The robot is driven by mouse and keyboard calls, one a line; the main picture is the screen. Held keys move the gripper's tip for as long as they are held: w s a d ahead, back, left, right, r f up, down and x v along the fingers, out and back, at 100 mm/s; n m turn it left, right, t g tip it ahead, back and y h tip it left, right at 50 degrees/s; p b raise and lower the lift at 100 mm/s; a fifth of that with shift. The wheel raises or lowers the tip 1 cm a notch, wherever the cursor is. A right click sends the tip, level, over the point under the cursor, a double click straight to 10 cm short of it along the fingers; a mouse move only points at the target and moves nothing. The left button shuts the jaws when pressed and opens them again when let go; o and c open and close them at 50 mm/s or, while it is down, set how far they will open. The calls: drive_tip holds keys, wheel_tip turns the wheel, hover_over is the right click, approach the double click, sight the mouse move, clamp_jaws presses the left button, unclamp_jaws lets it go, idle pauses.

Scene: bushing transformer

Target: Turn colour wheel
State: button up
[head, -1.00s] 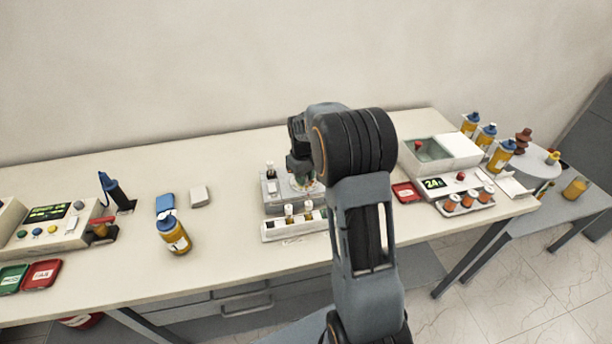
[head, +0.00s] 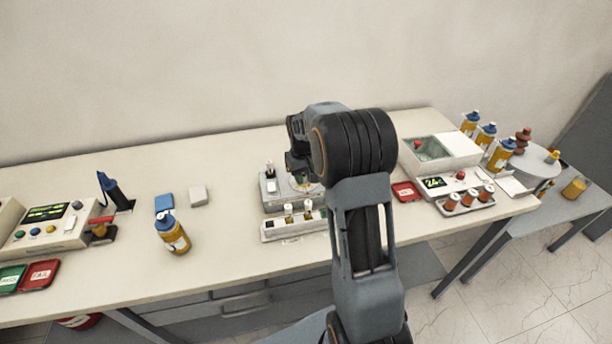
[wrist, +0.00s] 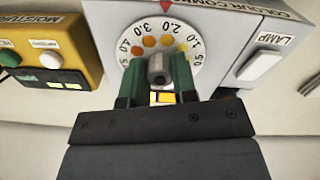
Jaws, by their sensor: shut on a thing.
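The colour wheel (wrist: 152,34) is a white numbered dial with orange and yellow dots on the front of the grey colour comparator (wrist: 235,45). A yellow window shows just below the knob, between the fingers. In the head view the comparator (head: 272,187) stands mid-table, and my arm hides most of the wheel.
A rack (head: 278,232) with two small vials stands in front of the comparator. In the wrist view a yellow moisture meter (wrist: 60,45) is at left and a LAMP switch (wrist: 262,65) at right.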

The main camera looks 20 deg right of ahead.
drive_tip(key=shift+w+r+m+b, duration=0.15)
drive_tip(key=shift+m+b, duration=0.15)
drive_tip(key=shift+m, duration=1.9)
drive_tip(key=o, duration=0.9)
drive_tip(key=shift+o, duration=0.2)
drive_tip(key=shift+r, duration=0.45)
wheel_tip(320, 180, up, 13)
drive_tip(key=shift+a+f+b, duration=0.15)
drive_tip(key=shift+b, duration=0.3)
